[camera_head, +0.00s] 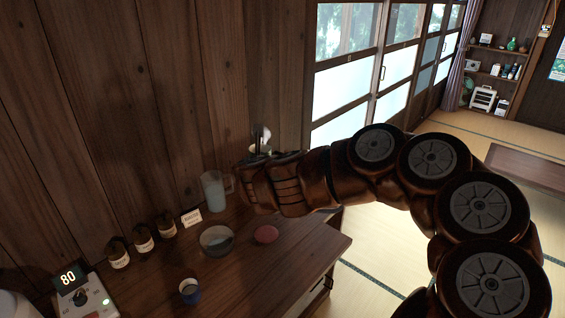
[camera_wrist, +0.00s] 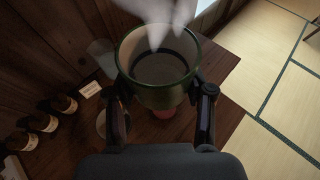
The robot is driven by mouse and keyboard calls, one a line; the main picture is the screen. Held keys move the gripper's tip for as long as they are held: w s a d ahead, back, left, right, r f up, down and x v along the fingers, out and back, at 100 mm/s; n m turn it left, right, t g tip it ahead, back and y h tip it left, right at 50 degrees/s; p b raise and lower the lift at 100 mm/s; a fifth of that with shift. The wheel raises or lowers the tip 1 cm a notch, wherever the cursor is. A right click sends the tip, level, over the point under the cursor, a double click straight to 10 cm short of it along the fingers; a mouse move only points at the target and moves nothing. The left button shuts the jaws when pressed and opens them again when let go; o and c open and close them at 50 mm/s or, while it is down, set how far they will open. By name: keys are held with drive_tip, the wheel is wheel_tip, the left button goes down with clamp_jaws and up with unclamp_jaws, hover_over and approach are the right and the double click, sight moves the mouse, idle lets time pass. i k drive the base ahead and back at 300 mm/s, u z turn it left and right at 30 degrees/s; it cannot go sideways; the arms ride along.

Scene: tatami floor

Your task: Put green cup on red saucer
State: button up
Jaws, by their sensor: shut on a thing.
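The green cup (camera_wrist: 160,90) is held upright between the two fingers of my gripper (camera_wrist: 162,93) in the wrist view. It holds dark liquid, and pale steam rises from it. In the head view only a bit of the cup's rim (camera_head: 260,149) seems to show behind my arm. The red saucer (camera_head: 266,235) lies on the wooden counter near its right side, below my gripper. In the wrist view a red edge of the saucer (camera_wrist: 164,113) shows just below the cup, which hides the rest. The cup appears raised above the counter.
A glass bowl (camera_head: 216,240) stands left of the saucer, with a clear pitcher (camera_head: 213,191) behind it. A blue cup (camera_head: 189,292) stands nearer the front. Several dark bottles (camera_head: 144,238) and a small card (camera_head: 191,217) line the wall. The counter's right edge is close to the saucer.

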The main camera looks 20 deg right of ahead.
sight(266, 234)
drive_tip(key=u, duration=3.4)
drive_tip(key=k, duration=1.35)
drive_tip(key=z, duration=1.75)
